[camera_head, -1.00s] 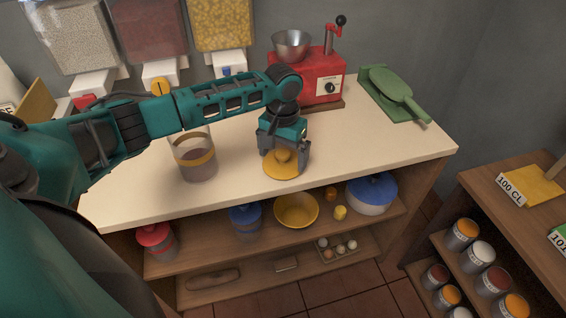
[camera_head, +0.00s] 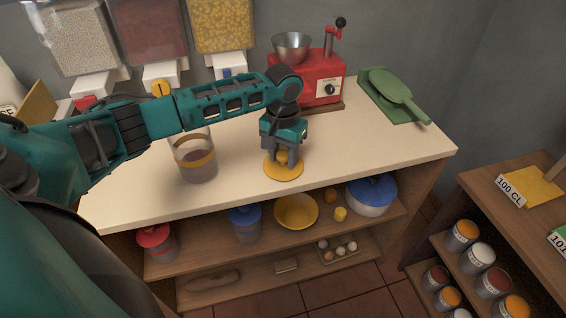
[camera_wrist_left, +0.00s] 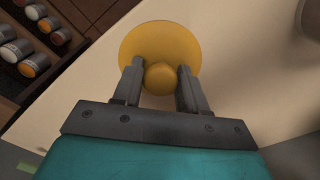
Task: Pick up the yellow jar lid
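The yellow jar lid (camera_head: 284,174) is a round disc with a knob on top. It lies flat on the counter near its front edge. My left gripper (camera_head: 283,158) points down over the lid, with its fingers closed in on both sides of the knob. In the left wrist view, the lid (camera_wrist_left: 160,38) shows beyond the fingertips, and the knob fills the gap between the fingers (camera_wrist_left: 159,72). My right gripper is not in view.
A red grinder (camera_head: 318,82) with a metal bowl stands behind the gripper. Dispensers (camera_head: 150,30) hang above the back left. The counter (camera_head: 365,145) right of the lid is clear.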

